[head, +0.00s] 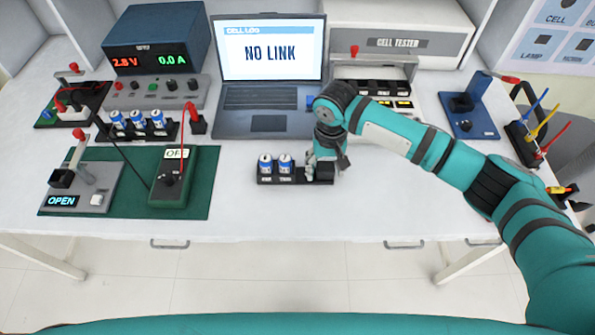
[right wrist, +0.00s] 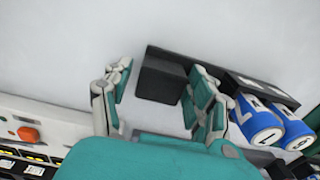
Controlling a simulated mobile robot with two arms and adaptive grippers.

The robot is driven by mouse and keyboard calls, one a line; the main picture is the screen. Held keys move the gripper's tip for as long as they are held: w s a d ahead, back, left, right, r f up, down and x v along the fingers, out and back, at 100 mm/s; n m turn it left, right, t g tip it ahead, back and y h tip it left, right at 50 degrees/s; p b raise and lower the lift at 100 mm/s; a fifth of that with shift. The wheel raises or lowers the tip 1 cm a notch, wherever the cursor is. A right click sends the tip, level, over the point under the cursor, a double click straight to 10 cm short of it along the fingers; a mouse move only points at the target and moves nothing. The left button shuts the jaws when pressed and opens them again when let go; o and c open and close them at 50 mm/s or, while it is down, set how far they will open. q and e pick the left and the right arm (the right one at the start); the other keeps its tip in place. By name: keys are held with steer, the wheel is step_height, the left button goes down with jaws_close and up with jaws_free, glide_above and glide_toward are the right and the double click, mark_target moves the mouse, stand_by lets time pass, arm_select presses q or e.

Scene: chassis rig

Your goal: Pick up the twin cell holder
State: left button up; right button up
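The twin cell holder (head: 298,181) is a low black tray on the white table, in front of the laptop. Two blue-and-white cells (head: 275,164) stand in its left part. It also shows in the right wrist view (right wrist: 257,89), with a plain black block (right wrist: 162,79) at its end. My right gripper (head: 322,170) is down at the holder's right end. In the right wrist view its fingers (right wrist: 163,75) are open, one on each side of the block. A gap shows at the left finger; contact at the right finger cannot be told. My left gripper is not in view.
The laptop (head: 268,125) and cell tester (head: 402,28) stand behind the holder. A meter (head: 175,172) on a green mat (head: 125,205) lies to the left, near another cell rack (head: 137,133). A blue fixture (head: 468,122) stands right. The table front is clear.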

steer(key=c, duration=1)
steer(key=shift+o, duration=0.2)
steer(key=shift+r, duration=0.15)
steer(key=shift+r, duration=1.55)
steer(key=shift+s+r, duration=0.1)
steer(key=shift+s, duration=0.1)
steer(key=s, duration=0.5)
steer(key=s+a+r, duration=0.1)
steer(key=s, duration=0.4)
steer(key=s+a, duration=0.1)
steer(key=s, duration=0.4)
steer(key=shift+s+r, duration=0.25)
steer(key=shift+w, duration=0.15)
